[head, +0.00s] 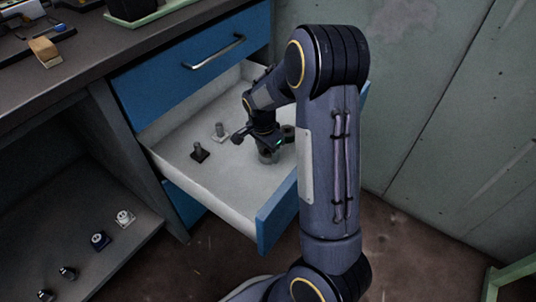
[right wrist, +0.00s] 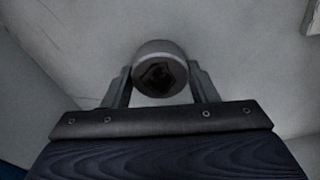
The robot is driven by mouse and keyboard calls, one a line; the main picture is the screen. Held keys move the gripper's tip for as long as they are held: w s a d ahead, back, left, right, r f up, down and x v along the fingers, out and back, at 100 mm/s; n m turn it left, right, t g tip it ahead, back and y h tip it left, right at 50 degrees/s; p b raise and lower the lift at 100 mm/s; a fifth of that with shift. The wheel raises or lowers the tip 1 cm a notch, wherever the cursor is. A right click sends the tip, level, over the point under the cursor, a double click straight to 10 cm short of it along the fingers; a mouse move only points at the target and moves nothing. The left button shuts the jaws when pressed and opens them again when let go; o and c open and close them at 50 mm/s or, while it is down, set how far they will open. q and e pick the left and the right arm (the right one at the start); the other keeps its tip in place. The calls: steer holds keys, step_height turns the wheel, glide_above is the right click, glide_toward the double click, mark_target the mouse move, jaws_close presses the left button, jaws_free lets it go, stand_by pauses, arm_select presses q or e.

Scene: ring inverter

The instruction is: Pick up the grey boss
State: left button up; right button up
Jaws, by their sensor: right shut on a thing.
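The grey boss (right wrist: 160,50) is a short round cylinder with a dark hollow in its end, seen in the right wrist view. It sits between the two fingers of my right gripper (right wrist: 160,85), which is shut on it. In the head view my right gripper (head: 267,146) points down inside the open drawer, with the grey boss (head: 267,157) at its tips. I cannot tell whether the boss touches the drawer floor. My left gripper is in neither view.
The open drawer (head: 222,185) also holds a post on a dark base (head: 199,152), a post on a pale base (head: 220,132) and a dark round part (head: 288,131) close to the gripper. Several small parts lie on the lower shelf (head: 115,262). The drawer's left front floor is clear.

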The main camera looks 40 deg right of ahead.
steer(key=c, duration=0.5)
steer(key=shift+o, duration=0.2)
steer(key=shift+r, duration=0.15)
